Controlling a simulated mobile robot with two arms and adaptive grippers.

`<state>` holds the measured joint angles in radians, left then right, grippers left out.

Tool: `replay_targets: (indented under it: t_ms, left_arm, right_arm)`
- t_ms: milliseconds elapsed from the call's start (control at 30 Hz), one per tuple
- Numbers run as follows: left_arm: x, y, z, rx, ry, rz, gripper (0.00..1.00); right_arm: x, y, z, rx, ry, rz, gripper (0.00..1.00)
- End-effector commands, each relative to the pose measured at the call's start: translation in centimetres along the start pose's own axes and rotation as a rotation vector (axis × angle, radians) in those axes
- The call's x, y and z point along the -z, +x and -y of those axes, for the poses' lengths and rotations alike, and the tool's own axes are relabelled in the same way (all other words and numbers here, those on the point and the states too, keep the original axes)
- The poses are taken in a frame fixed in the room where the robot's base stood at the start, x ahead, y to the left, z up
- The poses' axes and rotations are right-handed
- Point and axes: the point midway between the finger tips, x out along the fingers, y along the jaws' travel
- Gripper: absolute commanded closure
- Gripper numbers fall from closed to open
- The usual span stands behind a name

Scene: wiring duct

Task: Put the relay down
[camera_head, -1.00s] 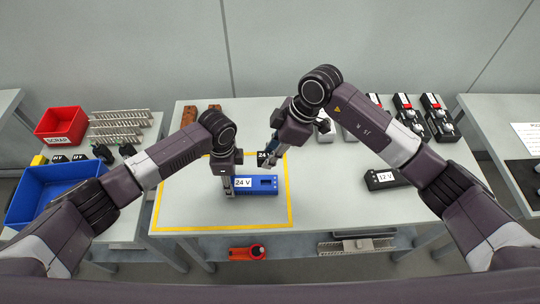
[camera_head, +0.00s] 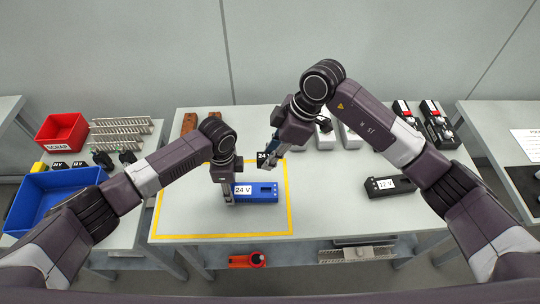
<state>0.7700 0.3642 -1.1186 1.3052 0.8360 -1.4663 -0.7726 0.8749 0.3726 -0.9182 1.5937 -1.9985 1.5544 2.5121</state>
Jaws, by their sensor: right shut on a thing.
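The relay (camera_head: 262,157), a small dark block with a white label starting "24", is in my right gripper (camera_head: 269,160). The gripper is shut on it and holds it above and behind the blue 24 V base (camera_head: 262,196). The gripper hides part of the relay and its label. The blue base lies inside the yellow outline on the table. My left gripper (camera_head: 229,201) points down at the left end of the blue base; I cannot tell whether its fingers touch or grip it.
A black 12 V base (camera_head: 389,187) lies to the right on the table (camera_head: 335,200). Several relay units (camera_head: 437,125) stand at the back right. A blue bin (camera_head: 52,193) and red scrap bin (camera_head: 62,131) are at the left. The yellow outline's (camera_head: 221,236) front area is clear.

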Motion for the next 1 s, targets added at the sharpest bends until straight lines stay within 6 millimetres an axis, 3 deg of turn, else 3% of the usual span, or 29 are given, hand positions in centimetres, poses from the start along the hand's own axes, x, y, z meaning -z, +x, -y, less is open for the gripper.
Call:
replay_targets:
  t_ms: [267, 367, 600, 700, 867, 1000]
  left_arm:
    - [0.0, 0.0, 0.0, 0.000, 0.000, 0.000, 0.92]
    - [0.0, 0.0, 0.0, 0.000, 0.000, 0.000, 0.92]
    - [0.0, 0.0, 0.0, 0.000, 0.000, 0.000, 0.92]
    - [0.0, 0.0, 0.0, 0.000, 0.000, 0.000, 0.92]
    - [0.0, 0.0, 0.0, 0.000, 0.000, 0.000, 0.92]
    - [0.0, 0.0, 0.0, 0.000, 0.000, 0.000, 0.92]
  right_arm:
    - [-0.9, 0.1, 0.1, 0.003, 0.003, -0.001, 1.00]
    - [-3.4, 0.3, 0.5, 0.009, 0.006, -0.004, 1.00]
    - [-11.9, 0.2, 2.5, 0.017, -0.009, -0.009, 1.00]
    - [-14.5, 0.0, 3.3, 0.017, -0.020, -0.004, 1.00]
    - [-16.7, 0.2, 4.0, 0.017, -0.032, -0.001, 1.00]
    - [-17.9, 2.5, 4.2, 0.020, -0.034, 0.000, 1.00]
